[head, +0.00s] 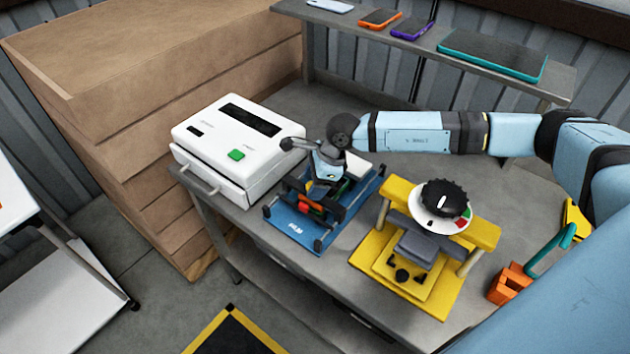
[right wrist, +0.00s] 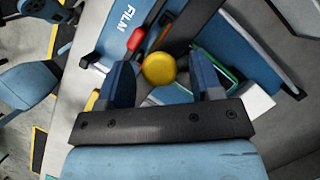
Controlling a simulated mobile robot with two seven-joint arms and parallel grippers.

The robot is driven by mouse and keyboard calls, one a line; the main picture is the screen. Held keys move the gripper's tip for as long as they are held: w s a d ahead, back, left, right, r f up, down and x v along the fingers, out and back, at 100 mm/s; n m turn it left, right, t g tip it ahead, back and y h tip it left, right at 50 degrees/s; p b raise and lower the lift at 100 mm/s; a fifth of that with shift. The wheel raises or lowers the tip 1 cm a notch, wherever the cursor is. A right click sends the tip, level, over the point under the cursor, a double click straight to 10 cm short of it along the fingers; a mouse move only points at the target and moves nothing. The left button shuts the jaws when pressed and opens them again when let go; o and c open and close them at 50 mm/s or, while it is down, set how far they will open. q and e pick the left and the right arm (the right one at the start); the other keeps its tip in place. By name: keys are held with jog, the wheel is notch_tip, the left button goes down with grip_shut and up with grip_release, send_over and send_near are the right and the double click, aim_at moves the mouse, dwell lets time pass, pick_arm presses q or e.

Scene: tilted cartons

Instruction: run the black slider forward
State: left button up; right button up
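A blue board marked FILM (head: 291,230) lies on the grey table in the middle of the head view. It carries dark rails, dark crosspieces and small red and green parts; I take a dark crosspiece (head: 318,212) for the black slider, but cannot be sure. My right gripper (head: 325,178) is over this board and hides part of it. In the right wrist view its two blue fingers (right wrist: 163,72) are spread apart, with a round yellow knob (right wrist: 159,68) between them and gaps on both sides.
A white machine with a green button (head: 236,155) stands left of the board. A yellow stand with a black dial (head: 444,198) stands to its right. An orange block (head: 508,285) sits near the right edge. A shelf (head: 400,40) with phones and a tablet runs behind.

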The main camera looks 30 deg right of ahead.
jog(key=b+v, duration=0.2)
jog(key=v, duration=1.1)
jog(key=shift+r+b, duration=0.3)
jog(key=shift+r, duration=0.05)
jog(key=shift+d, duration=0.15)
